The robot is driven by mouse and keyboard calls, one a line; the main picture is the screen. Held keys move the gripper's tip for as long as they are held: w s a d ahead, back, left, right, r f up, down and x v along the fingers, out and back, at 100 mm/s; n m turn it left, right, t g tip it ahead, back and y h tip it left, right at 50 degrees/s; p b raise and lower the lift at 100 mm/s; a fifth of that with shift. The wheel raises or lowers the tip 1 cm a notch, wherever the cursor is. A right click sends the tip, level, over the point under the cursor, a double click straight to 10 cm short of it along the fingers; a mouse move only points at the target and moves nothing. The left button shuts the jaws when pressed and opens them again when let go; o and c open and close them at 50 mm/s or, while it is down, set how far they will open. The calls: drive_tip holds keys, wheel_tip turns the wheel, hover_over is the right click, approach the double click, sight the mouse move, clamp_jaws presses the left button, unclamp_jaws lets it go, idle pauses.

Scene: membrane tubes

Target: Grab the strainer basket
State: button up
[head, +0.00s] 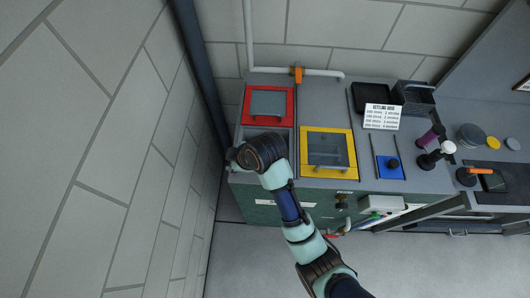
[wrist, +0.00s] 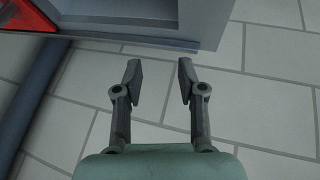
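A dark basket (head: 415,94), which may be the strainer basket, stands at the back right of the grey counter. Its fine detail is too small to make out. My gripper shows in the wrist view (wrist: 160,80) with its two fingers apart and nothing between them. In the head view my wrist is over the counter's left front edge, far to the left of the basket, and hides most of the gripper. No basket shows in the wrist view.
A red-framed hatch (head: 268,104) and a yellow-framed hatch (head: 328,150) are set in the counter. A black tray (head: 370,93), a dosing sign (head: 382,117) and a blue plate (head: 389,168) lie to the right. A dark vertical pipe (head: 196,60) and block walls stand left and behind.

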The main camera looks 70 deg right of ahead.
drive_tip(key=s+d+g+y+p, duration=0.1)
drive_tip(key=s+d+p, duration=0.2)
drive_tip(key=s+d, duration=0.55)
drive_tip(key=shift+n, duration=0.4)
drive_tip(key=x, duration=0.3)
drive_tip(key=b+x, duration=0.1)
drive_tip(key=x, duration=0.1)
drive_tip(key=b+x, duration=0.1)
drive_tip(key=x, duration=0.2)
drive_tip(key=shift+s+d+f, duration=0.1)
drive_tip(key=shift+f, duration=0.3)
clamp_jaws()
